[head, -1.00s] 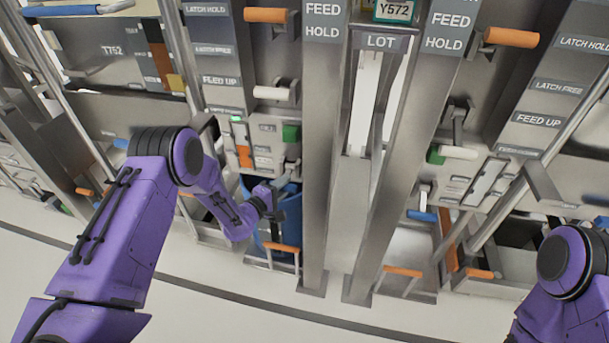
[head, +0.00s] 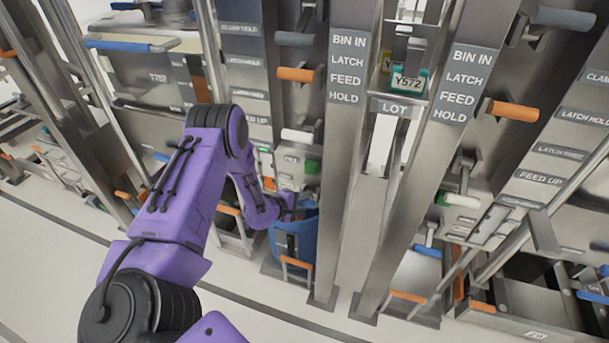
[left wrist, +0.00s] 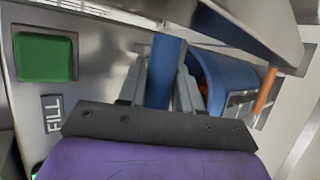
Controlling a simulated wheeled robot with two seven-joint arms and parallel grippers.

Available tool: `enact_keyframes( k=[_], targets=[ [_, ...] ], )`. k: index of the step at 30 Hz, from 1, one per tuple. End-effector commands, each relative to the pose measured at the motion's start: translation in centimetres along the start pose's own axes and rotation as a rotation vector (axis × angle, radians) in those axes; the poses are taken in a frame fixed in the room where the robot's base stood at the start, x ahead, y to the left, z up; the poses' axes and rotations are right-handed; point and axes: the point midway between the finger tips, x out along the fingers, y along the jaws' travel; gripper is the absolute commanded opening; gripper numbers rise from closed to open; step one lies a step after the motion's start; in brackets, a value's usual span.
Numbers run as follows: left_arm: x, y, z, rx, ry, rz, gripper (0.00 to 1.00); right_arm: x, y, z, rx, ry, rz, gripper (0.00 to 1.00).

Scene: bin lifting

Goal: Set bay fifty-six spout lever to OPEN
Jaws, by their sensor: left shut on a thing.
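My left gripper (head: 296,211) is at the front of a bay, just above a blue bin (head: 296,240). In the left wrist view its two fingers (left wrist: 160,88) are shut on a blue lever handle (left wrist: 166,62), which stands upright between them in that picture. The lever's far end and its pivot are hidden. The blue bin (left wrist: 213,75) also shows in the left wrist view, to the right of the fingers. I cannot read a bay number or an OPEN mark. My right gripper is not in view.
A green square button (left wrist: 45,57) with a FILL label (left wrist: 53,114) is left of the fingers. A steel post (head: 345,150) stands right of the bay. A white handle (head: 297,136) and an orange handle (head: 296,75) stick out above. The floor in front is clear.

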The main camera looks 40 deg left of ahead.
Motion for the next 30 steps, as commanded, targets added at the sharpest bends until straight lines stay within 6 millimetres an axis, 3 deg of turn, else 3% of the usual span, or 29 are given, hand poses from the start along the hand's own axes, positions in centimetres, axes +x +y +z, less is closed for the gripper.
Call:
enact_keyframes(
  k=[14,15,17,26,30],
  targets=[
    [0.2,0.9,-0.2,0.002,0.003,0.017,0.00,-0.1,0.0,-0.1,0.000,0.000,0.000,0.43],
    [0.2,0.9,-0.2,0.002,0.004,0.017,0.44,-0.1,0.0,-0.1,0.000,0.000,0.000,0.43],
    [0.1,0.8,-0.1,0.002,0.003,0.016,0.61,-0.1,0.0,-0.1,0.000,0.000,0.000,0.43],
    [-0.1,0.6,0.0,0.002,0.001,0.009,0.61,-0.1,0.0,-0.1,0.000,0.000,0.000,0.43],
    [-2.1,0.6,-0.1,-0.002,0.003,0.010,0.61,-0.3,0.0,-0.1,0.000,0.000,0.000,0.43]
  ],
)
